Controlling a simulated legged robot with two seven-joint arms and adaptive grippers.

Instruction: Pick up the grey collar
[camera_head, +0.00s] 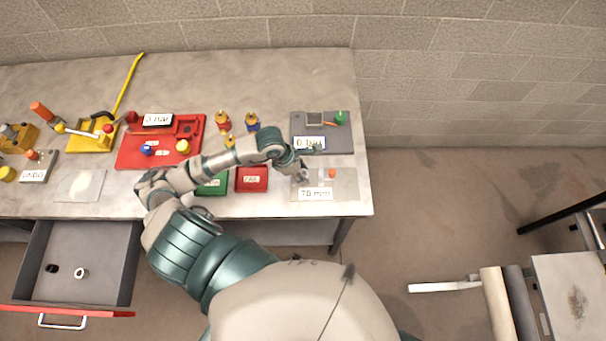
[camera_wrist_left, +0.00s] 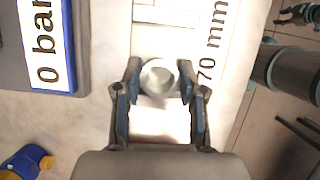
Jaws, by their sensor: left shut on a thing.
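The grey collar (camera_wrist_left: 159,76), a short light-grey ring, sits between the fingertips of my left gripper (camera_wrist_left: 159,84) in the left wrist view. The gripper is shut on it, with a dark finger against each side. In the head view, my left gripper (camera_head: 303,172) is at the right end of the bench, over the pale plate (camera_head: 347,184) labelled 70 mm. The collar is too small there to make out clearly. A dark gripper-like part, seemingly my right gripper (camera_wrist_left: 298,14), shows at the wrist view's top right corner; its jaws are unclear.
A dark grey plate (camera_head: 343,139) with a 0 bar label lies behind the pale plate. Red (camera_head: 252,187) and green (camera_head: 218,187) trays and several small bottles stand left of it. An open drawer (camera_head: 98,250) juts out at front left.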

